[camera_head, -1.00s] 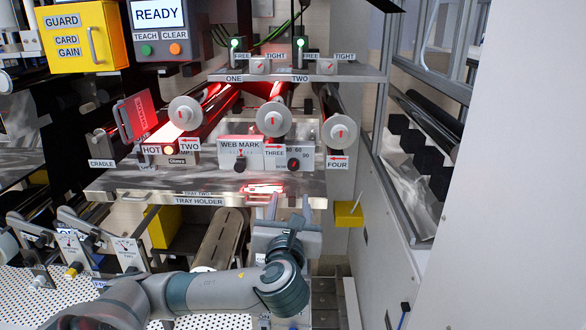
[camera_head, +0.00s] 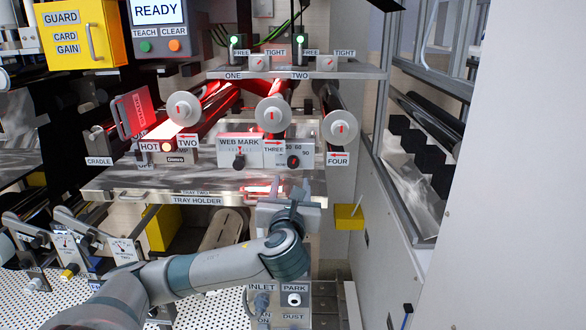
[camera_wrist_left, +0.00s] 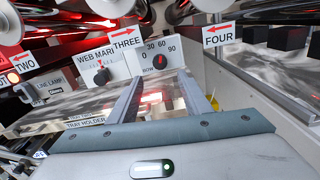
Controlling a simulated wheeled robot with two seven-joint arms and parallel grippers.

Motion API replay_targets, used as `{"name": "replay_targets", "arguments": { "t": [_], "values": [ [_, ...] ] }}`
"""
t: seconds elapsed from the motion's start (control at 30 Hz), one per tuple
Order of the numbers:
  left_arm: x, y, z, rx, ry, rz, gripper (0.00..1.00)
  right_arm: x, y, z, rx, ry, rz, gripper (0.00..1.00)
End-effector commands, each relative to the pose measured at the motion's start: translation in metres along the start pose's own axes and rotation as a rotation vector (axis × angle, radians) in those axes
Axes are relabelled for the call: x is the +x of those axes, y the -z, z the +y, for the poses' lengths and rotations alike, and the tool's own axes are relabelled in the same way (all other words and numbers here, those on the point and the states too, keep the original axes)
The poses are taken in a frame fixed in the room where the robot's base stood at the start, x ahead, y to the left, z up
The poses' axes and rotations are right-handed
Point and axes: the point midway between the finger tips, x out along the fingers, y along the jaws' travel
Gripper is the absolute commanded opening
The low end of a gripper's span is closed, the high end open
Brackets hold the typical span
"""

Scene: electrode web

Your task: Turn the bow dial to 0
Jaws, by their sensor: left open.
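The bow dial is a black knob with a red mark on a white plate marked 0, 30, 60 and 90. In the wrist view the dial (camera_wrist_left: 160,58) is seen from the front, with its red mark roughly upward; the exact reading is too small to tell. In the head view the bow dial (camera_head: 293,161) sits at the right end of the panel. My left gripper (camera_head: 290,192) is below and in front of it, apart from it. In the wrist view the left gripper's fingers (camera_wrist_left: 158,92) are spread with nothing between them. My right gripper is not in view.
The web mark knob (camera_head: 239,161) is left of the bow dial. The shiny tray holder (camera_head: 125,183) lies below the panel. Rollers with grey end caps (camera_head: 273,114) stand above. A FOUR sign (camera_head: 338,159) is at right, with a yellow box (camera_head: 349,217) below it.

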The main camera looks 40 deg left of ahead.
Motion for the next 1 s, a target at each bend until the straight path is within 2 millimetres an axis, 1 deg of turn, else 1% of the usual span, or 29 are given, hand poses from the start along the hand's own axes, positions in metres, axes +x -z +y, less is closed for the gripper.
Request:
{"name": "replay_targets", "arguments": {
  "t": [0.03, 0.2, 0.4, 0.5, 0.7, 0.8, 1.0],
  "values": [
    [0.01, -0.002, 0.001, 0.002, -0.003, 0.001, 0.44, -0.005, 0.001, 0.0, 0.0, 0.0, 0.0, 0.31],
    [0.041, -0.002, 0.0, 0.001, -0.002, 0.001, 0.44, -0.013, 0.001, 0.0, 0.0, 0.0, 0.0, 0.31],
    [0.076, -0.002, 0.0, 0.0, -0.003, 0.001, 0.44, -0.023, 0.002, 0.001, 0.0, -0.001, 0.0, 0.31],
    [0.09, -0.002, 0.0, 0.0, -0.002, 0.001, 0.44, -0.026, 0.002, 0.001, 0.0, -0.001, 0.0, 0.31],
    [0.108, -0.001, 0.0, -0.001, -0.001, 0.001, 0.44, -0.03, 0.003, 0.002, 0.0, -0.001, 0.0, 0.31],
    [0.112, 0.0, -0.001, -0.001, 0.001, 0.001, 0.44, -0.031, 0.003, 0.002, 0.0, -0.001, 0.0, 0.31],
    [0.113, 0.0, -0.001, -0.001, 0.002, 0.0, 0.44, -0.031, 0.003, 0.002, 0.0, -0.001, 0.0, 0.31]
  ]
}}
